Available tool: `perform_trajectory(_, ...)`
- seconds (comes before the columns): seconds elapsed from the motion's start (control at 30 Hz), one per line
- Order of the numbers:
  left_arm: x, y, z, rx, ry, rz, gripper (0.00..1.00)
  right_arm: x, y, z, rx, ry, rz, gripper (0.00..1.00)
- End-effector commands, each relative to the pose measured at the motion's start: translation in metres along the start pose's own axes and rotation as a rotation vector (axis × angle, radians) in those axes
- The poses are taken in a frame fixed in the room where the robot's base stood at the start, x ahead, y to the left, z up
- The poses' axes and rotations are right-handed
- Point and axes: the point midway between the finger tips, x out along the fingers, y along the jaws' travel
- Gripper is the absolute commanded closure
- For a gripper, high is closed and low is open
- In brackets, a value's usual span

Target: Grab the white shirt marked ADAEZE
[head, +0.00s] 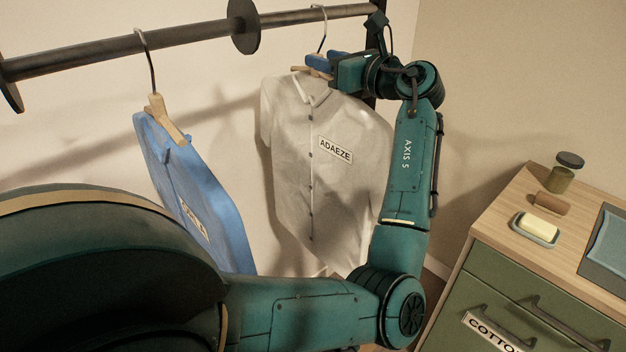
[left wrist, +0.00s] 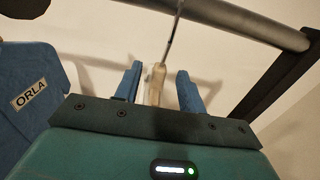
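The white shirt (head: 330,190) with the label ADAEZE (head: 335,150) hangs from the rail on a wooden hanger with a metal hook. My left gripper (head: 318,65) is at the top of this hanger, just above the collar. In the left wrist view the blue fingers of my left gripper (left wrist: 157,85) stand apart on either side of the wooden hanger neck (left wrist: 155,84), with a gap showing on each side. My left arm covers the shirt's right edge. My right gripper is not in view.
A blue shirt (head: 190,185), labelled ORLA in the left wrist view (left wrist: 30,95), hangs to the left. The dark rail (head: 190,30) carries a round divider (head: 243,26) between the shirts. A green-drawered cabinet (head: 500,285) at right bears soap (head: 540,227), a jar (head: 563,175) and a grey tray.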

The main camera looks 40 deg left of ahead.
Motion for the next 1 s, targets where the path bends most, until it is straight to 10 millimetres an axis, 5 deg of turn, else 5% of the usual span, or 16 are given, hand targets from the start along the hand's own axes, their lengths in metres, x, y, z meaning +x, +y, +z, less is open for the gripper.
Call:
perform_trajectory(0.1,-0.0002,-0.0001,0.0005,0.000,0.000,-0.001,0.60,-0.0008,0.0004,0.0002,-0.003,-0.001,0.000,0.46)
perform_trajectory(0.6,0.0002,-0.0001,0.0002,0.000,0.000,0.000,1.00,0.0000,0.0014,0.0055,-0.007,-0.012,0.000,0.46)
perform_trajectory(1.0,0.0002,-0.0001,0.0002,0.000,0.000,0.000,1.00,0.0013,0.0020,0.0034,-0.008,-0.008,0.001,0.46)
